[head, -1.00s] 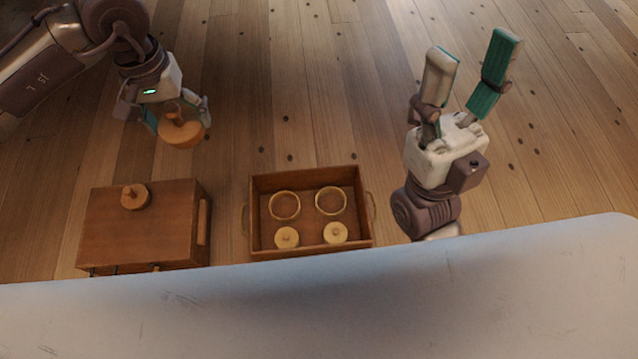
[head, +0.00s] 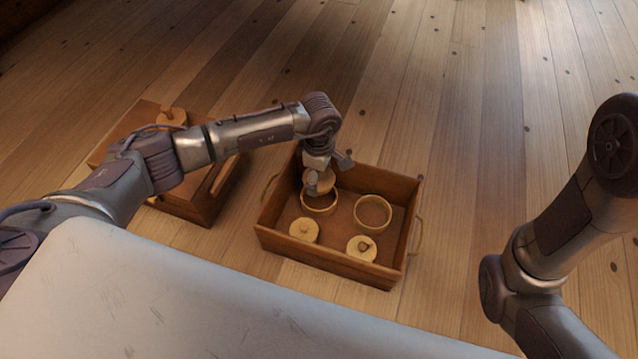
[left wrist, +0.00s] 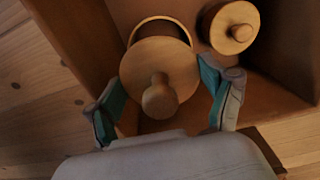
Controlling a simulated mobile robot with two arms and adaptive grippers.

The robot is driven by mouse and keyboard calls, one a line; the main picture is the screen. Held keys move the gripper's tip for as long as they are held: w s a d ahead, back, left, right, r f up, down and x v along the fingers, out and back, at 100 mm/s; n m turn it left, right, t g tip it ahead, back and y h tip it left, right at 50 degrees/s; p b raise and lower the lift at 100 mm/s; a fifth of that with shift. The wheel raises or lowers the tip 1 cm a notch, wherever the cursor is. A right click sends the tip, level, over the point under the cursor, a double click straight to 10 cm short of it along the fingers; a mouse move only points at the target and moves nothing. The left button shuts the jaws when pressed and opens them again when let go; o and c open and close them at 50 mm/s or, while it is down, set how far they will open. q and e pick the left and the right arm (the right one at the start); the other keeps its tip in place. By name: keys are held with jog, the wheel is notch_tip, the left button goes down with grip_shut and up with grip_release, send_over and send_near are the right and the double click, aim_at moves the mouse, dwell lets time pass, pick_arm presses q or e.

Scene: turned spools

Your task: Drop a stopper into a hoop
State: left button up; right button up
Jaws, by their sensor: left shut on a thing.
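My left gripper (head: 326,174) is shut on a round wooden stopper (head: 327,182) with a knob. It holds the stopper at the back-left hoop (head: 319,208) in the wooden tray (head: 325,262). In the left wrist view, the stopper (left wrist: 148,66) sits between the two fingers and partly covers the hoop (left wrist: 160,23); I cannot tell how high above it the stopper is. A second hoop (head: 373,211) lies to the right, with nothing in it. Two more stoppers, the front-left one (head: 304,230) and the front-right one (head: 361,249), rest in the tray. My right gripper is out of view.
A wooden box (head: 196,205) stands left of the tray, partly hidden by my left arm, with a knobbed stopper (head: 172,117) on top. The tray has raised walls and side handles. The floor behind and right of the tray is clear.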

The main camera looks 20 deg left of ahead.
pick_arm(q)
jog(key=shift+f, duration=0.45)
jog(key=shift+f+b, duration=1.25)
jog(key=shift+f, duration=0.05)
jog(key=shift+f, duration=0.1)
jog(key=shift+f, duration=0.4)
jog(key=shift+f+b, duration=0.3)
jog(key=shift+b, duration=0.15)
jog(key=shift+f, duration=0.4)
jog(key=shift+f+b, duration=0.15)
jog(key=shift+b, duration=0.15)
dwell(0.5)
